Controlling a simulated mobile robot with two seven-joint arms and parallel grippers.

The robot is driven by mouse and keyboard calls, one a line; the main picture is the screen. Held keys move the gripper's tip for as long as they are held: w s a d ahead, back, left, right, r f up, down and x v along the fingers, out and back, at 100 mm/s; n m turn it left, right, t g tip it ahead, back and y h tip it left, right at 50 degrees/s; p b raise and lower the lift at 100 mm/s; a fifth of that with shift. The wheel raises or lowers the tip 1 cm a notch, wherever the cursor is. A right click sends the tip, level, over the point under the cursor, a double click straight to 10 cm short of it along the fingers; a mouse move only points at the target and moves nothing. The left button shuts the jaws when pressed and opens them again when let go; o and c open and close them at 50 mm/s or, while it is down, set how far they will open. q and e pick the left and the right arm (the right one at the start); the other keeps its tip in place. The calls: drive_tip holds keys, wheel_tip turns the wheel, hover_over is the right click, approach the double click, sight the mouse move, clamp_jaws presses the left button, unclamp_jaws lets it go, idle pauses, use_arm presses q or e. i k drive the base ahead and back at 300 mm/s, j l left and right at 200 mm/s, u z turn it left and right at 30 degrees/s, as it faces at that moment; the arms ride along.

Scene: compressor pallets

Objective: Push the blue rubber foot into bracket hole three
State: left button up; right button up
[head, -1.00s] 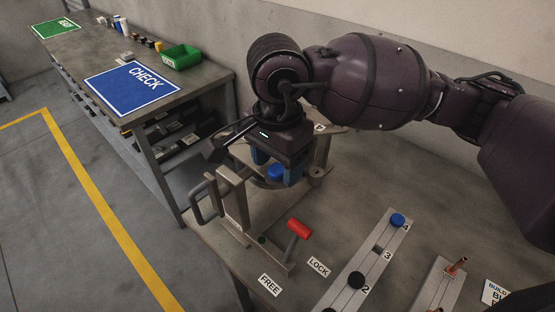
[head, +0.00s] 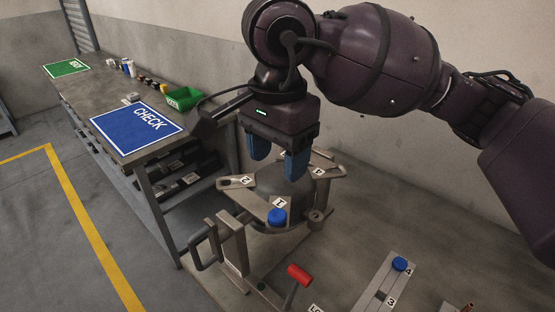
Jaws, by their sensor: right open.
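A round metal fixture (head: 262,208) has bracket arms labelled 1, 2 and 3. A blue rubber foot (head: 277,216) sits on the bracket arm labelled 1. No foot shows on bracket arm 2 (head: 235,182). Bracket arm 3 (head: 321,171) is partly in view, and I cannot make out its hole clearly. A second blue foot (head: 400,264) sits on the grey rail beside label 4. My right gripper (head: 278,157) is open and empty, its blue fingers pointing down above the fixture, apart from the foot on arm 1. My left gripper is not in view.
A red-handled lever (head: 299,275) and a metal clamp frame (head: 233,245) stand at the fixture's front. The grey rail (head: 377,287) lies to the right. A side bench (head: 85,99) with a blue CHECK mat (head: 137,128) and green bin (head: 183,98) stands left.

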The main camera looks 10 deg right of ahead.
sight(400, 265)
drive_tip(key=k+j, duration=0.15)
drive_tip(key=k, duration=0.35)
drive_tip(key=k+j, duration=0.15)
drive_tip(key=k, duration=0.35)
drive_tip(key=k+j, duration=0.15)
drive_tip(key=k, duration=0.3)
